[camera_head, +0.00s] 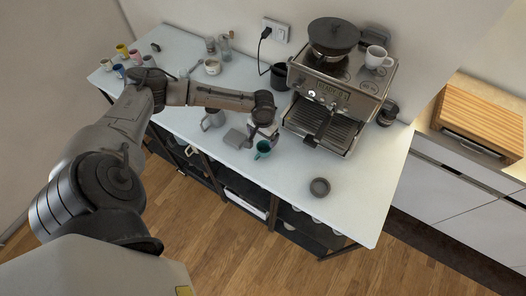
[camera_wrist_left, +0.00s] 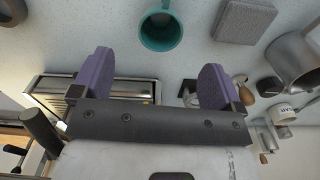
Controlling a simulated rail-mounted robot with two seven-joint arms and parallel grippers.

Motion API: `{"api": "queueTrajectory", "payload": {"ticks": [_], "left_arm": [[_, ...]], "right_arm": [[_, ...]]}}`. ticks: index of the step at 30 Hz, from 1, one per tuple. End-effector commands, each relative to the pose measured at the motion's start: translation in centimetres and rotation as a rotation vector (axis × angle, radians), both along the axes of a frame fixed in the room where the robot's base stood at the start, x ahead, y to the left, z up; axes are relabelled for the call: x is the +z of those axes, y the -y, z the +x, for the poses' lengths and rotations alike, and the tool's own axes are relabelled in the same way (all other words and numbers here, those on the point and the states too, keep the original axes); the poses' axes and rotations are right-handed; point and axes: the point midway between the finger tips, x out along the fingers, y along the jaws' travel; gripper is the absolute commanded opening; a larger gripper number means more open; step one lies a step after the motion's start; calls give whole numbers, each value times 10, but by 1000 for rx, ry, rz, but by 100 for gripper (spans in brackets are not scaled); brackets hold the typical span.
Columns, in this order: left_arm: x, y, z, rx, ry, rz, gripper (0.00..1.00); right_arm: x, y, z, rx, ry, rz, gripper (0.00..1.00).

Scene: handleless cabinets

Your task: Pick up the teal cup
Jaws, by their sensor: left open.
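The teal cup (camera_head: 263,149) stands on the white counter near its front edge, in front of the espresso machine's left side. In the left wrist view the teal cup (camera_wrist_left: 161,31) shows its dark opening and a handle, partly cut by the top edge. My left gripper (camera_head: 262,131) is just behind the cup in the head view. In the wrist view its purple fingers (camera_wrist_left: 155,62) are spread and empty, with the cup beyond the tips, roughly centred between them. My right gripper is in neither view.
The espresso machine (camera_head: 340,85) stands right of the gripper. A dark round dish (camera_head: 319,187) sits to the right.

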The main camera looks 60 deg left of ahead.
Motion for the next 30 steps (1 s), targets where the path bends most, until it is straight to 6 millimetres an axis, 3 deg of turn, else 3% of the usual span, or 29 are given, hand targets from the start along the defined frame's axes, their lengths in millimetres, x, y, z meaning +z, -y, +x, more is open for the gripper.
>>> {"api": "queueTrajectory", "payload": {"ticks": [9,20,30], "left_arm": [[-53,0,0,0,-1,1,93],[-76,0,0,-3,0,1,93],[-115,-5,4,-3,0,1,93]], "right_arm": [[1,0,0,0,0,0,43],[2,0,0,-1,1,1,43],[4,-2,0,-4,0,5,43]]}}
